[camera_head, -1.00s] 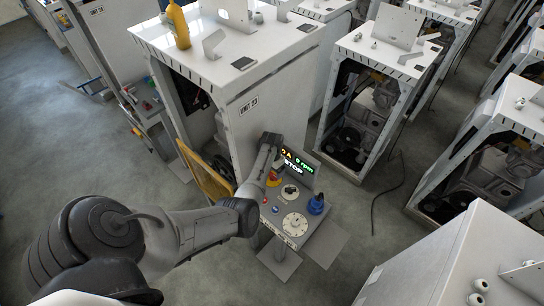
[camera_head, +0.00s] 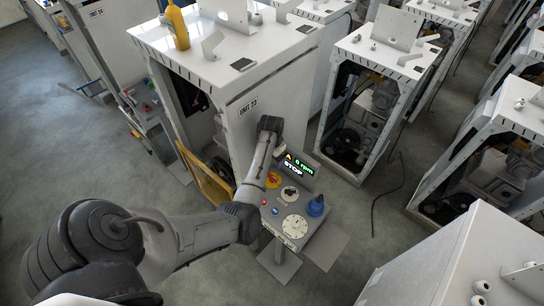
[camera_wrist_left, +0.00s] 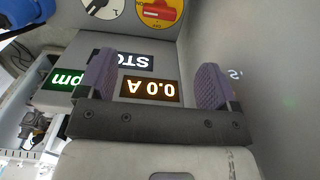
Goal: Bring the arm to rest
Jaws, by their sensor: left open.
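My left arm (camera_head: 192,240) comes in from the lower left in the head view. Its wrist (camera_head: 270,125) is raised beside the cabinet marked UNIT 23 (camera_head: 225,90), behind the control panel. My left gripper (camera_wrist_left: 156,75) shows in the left wrist view. Its two purple pads are apart with nothing between them. Beyond them is the panel's display (camera_wrist_left: 150,92), reading 0.0 A and STOP upside down. A red switch on a yellow disc (camera_wrist_left: 160,12) is at the top of that view. In the head view the gripper's fingers are hidden. My right gripper is not seen.
The panel's white dial (camera_head: 294,226) and blue knob (camera_head: 316,206) stand clear of the arm. A yellow-edged door (camera_head: 205,175) is open left of the panel. A yellow bottle (camera_head: 177,26) stands on the cabinet. Open floor (camera_head: 90,150) lies left.

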